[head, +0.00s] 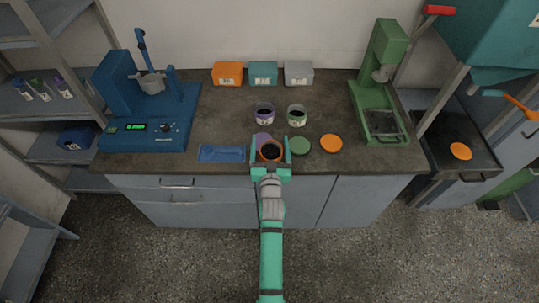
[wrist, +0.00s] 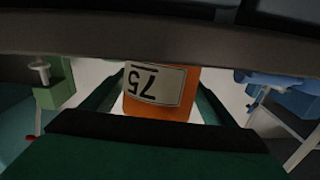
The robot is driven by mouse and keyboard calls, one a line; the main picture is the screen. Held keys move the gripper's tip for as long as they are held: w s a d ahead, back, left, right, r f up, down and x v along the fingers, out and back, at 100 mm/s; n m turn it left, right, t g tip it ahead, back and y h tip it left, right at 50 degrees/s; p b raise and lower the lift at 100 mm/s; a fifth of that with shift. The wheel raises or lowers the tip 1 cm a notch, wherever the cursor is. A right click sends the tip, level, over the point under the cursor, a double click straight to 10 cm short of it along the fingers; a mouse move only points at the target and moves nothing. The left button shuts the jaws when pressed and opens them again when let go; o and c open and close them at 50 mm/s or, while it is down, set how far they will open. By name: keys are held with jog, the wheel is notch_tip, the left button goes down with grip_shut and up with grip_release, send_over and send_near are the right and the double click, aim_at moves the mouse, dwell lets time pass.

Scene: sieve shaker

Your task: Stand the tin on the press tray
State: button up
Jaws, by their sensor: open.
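An open orange tin (head: 270,151) with dark contents stands at the bench's front edge. My gripper (head: 270,143) is open, with one finger on each side of this tin. In the wrist view, the orange tin (wrist: 160,98) shows between the fingers with an upside-down label reading 75. I cannot tell whether the fingers touch it. The green press (head: 388,70) stands at the right of the bench, with its press tray (head: 382,124) low at its front, seemingly empty. Two other open tins stand behind my gripper: one purple-labelled (head: 264,115), one green-labelled (head: 297,115).
A green lid (head: 301,145) and an orange lid (head: 331,144) lie right of my gripper; a purple lid (head: 262,138) is partly hidden behind it. A blue tray (head: 221,154) and blue machine (head: 150,105) are left. Orange, teal and grey boxes (head: 263,73) line the wall.

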jog(key=shift+w, duration=0.4)
jog(key=shift+s+a, duration=0.1)
jog(key=shift+a, duration=0.15)
jog(key=shift+d, duration=0.4)
jog(key=c, duration=0.4)
jog(key=shift+d, duration=0.1)
jog(key=c, duration=0.7)
jog(key=shift+s+a, duration=0.1)
jog(key=shift+a, duration=0.1)
jog(key=shift+c, duration=0.7)
